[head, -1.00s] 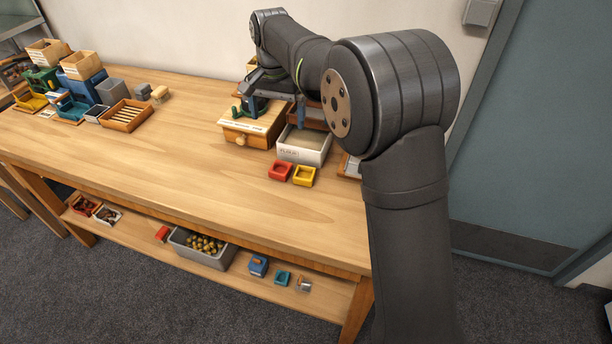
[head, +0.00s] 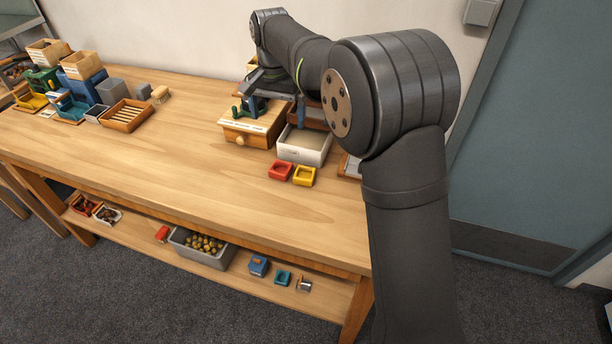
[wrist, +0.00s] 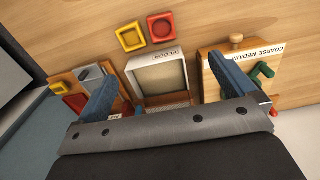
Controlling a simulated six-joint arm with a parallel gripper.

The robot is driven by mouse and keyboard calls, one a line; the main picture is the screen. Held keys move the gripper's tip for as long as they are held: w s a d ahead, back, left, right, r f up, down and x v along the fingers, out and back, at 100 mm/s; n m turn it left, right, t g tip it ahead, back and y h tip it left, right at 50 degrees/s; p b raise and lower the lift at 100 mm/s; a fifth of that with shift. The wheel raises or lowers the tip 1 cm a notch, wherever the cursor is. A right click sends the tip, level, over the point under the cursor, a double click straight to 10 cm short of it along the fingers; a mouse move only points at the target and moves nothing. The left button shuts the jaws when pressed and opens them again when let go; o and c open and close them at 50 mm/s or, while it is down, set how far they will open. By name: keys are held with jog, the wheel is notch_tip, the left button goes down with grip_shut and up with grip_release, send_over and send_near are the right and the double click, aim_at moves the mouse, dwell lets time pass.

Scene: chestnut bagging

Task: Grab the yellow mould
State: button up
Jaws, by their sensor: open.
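The yellow mould (head: 304,176) is a small square frame lying on the table, just right of a red mould (head: 280,170) and in front of the white-walled tray (head: 303,157). In the wrist view the yellow mould (wrist: 130,37) is at the top, left of the red mould (wrist: 161,27), beyond the tray. My gripper (wrist: 168,84) is open and empty, its two blue fingers spread wide above the tray. It is apart from the yellow mould. In the head view my arm partly hides the gripper at the back of the table.
A wooden box (head: 254,127) with a knob and a green handle stands left of the tray. In the wrist view a wooden holder (wrist: 64,79) with another yellow piece (wrist: 57,88) stands at left. The table front is clear. A wall is behind.

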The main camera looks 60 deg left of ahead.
jog(key=shift+c, duration=0.4)
jog(key=c, duration=0.9)
send_over(305, 172)
jog(key=shift+n, duration=0.4)
notch_tip(305, 172, down, 12)
jog(key=shift+d+f, duration=0.1)
jog(key=shift+s+f, duration=0.1)
jog(key=shift+f, duration=2.7)
